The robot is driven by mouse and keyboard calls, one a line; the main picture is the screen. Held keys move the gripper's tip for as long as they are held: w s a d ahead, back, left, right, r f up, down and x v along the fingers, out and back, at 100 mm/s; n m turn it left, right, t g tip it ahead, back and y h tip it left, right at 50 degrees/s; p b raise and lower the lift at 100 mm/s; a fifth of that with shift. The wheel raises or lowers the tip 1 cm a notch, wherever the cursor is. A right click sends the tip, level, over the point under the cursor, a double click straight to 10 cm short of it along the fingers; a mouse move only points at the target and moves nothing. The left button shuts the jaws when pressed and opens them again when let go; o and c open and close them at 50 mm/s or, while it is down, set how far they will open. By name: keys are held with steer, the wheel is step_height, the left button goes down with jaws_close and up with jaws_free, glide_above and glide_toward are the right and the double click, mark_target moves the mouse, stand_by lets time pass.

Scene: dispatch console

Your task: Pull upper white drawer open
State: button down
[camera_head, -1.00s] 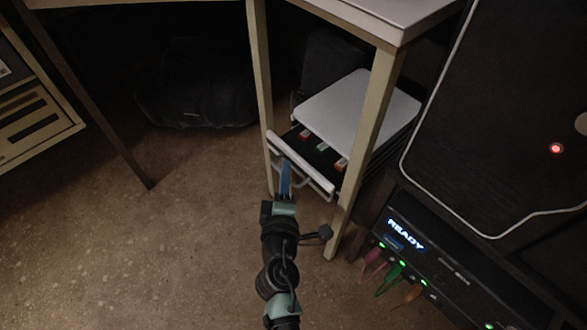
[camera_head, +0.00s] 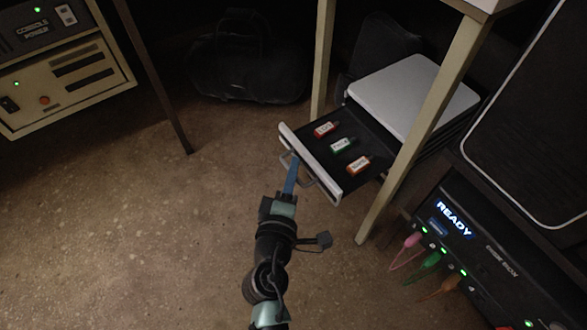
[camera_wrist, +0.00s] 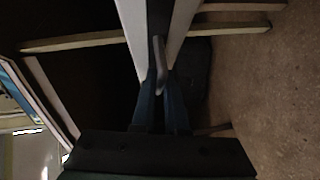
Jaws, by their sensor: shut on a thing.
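The upper white drawer (camera_head: 308,160) stands pulled out from its white-topped cabinet (camera_head: 418,92) between the table legs. Its dark inside shows a red-labelled item (camera_head: 326,129), a green-labelled item (camera_head: 342,145) and an orange-labelled item (camera_head: 359,165). My gripper (camera_head: 292,172) is at the drawer front with its blue fingers shut on the grey bar handle (camera_head: 312,180). In the wrist view the fingers (camera_wrist: 160,88) close around the handle (camera_wrist: 159,62), with the white drawer front just beyond it. What lies below this drawer is mostly hidden.
Pale table legs (camera_head: 425,120) stand close on both sides of the cabinet. A black box reading READY (camera_head: 480,245) with coloured cables is at the lower right. A dark bag (camera_head: 248,60) lies behind. The floor (camera_head: 170,230) to the left is clear.

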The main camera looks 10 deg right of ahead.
steer(key=c, duration=1.2)
jaws_free()
steer(key=shift+c, duration=0.2)
steer(key=p+v, duration=0.1)
steer(key=v, duration=1.2)
steer(key=shift+p, duration=0.4)
